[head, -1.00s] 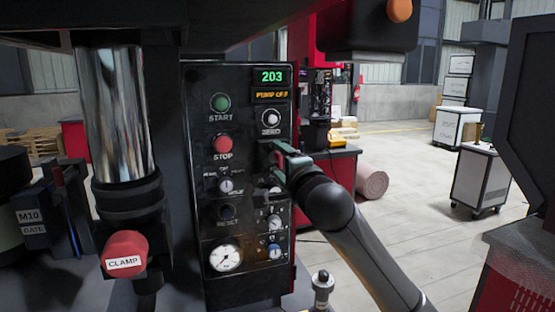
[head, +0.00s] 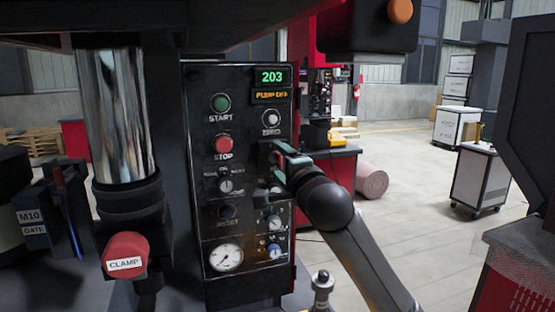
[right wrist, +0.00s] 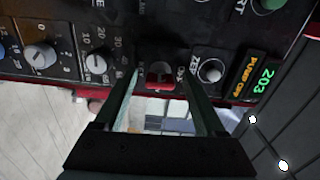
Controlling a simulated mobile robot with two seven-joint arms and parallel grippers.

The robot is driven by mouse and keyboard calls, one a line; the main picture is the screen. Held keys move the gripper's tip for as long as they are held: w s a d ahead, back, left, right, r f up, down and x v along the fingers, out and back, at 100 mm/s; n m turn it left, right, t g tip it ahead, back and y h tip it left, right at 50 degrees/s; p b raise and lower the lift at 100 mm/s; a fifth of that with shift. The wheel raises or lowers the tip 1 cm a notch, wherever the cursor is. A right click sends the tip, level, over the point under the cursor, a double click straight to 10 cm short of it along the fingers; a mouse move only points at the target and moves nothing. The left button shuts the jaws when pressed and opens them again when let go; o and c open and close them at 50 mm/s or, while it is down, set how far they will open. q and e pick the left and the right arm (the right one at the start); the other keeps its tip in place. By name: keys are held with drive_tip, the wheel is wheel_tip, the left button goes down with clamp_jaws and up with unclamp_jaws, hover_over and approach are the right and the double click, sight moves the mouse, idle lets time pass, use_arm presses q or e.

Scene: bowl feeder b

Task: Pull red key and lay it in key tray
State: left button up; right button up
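The red key (right wrist: 160,79) sits in a dark switch on the control panel (head: 238,185). In the right wrist view it lies between the two finger ends of my right gripper (right wrist: 159,82), with a gap on each side. The fingers are apart. In the head view my right gripper (head: 280,165) is at the panel's right side, below the white knob, and mostly hides the key. I cannot make out a key tray in either view. My left gripper is not in view.
The panel carries a green START button (head: 220,102), a red STOP button (head: 223,144), several knobs and a gauge (head: 226,257). A chrome column (head: 115,115) and a red CLAMP knob (head: 125,254) stand at the left.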

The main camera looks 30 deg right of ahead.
sight(280, 164)
clamp_jaws()
idle(0.4)
drive_tip(key=shift+s, duration=0.1)
idle(0.3)
drive_tip(key=shift+v, duration=2.9)
drive_tip(key=shift+a+f, duration=0.1)
